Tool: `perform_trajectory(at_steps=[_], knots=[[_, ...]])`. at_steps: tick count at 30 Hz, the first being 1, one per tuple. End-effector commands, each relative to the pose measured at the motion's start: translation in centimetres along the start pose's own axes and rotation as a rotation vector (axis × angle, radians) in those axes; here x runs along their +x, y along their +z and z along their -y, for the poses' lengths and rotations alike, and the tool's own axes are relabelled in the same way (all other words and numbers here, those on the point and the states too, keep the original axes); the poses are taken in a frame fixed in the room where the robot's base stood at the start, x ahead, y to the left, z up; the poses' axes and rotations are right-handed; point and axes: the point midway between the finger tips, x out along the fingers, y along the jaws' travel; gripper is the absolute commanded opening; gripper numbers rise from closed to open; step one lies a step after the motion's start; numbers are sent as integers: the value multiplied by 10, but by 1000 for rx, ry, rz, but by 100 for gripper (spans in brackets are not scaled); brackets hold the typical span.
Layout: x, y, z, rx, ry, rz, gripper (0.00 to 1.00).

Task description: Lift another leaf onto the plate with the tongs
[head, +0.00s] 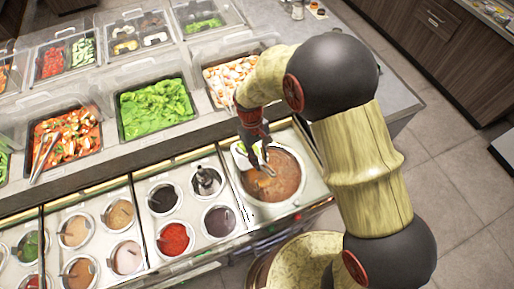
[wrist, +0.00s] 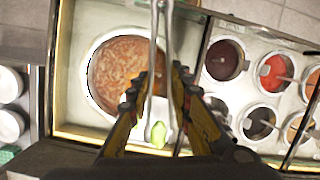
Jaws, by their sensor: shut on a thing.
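My gripper (head: 257,153) is shut on metal tongs, above the round pot of reddish-brown soup (head: 287,178). In the wrist view the tongs (wrist: 161,30) run up between my two fingers (wrist: 163,80), with the soup (wrist: 118,68) below to the left. A small green piece, like a leaf (wrist: 158,134), shows low between the fingers. I cannot tell whether the tongs grip it. Green leaves (head: 155,108) fill a clear-sided bin left of my gripper in the head view. I cannot make out a plate for certain in either view.
Sauce wells, including a red one (head: 174,238), sit left of the pot. Bins of chopped red vegetables (head: 66,137) and pale diced food (head: 228,78) flank the leaves. Clear lids (head: 140,80) stand up behind the bins. Bare grey counter (head: 400,92) lies right.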

Motion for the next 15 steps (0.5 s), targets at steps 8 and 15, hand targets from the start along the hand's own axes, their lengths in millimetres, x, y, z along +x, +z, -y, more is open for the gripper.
perform_trajectory(at_steps=[8,15], knots=[[0,-11,-2,2,0,-1,0],[11,-14,-3,3,-1,-1,0]])
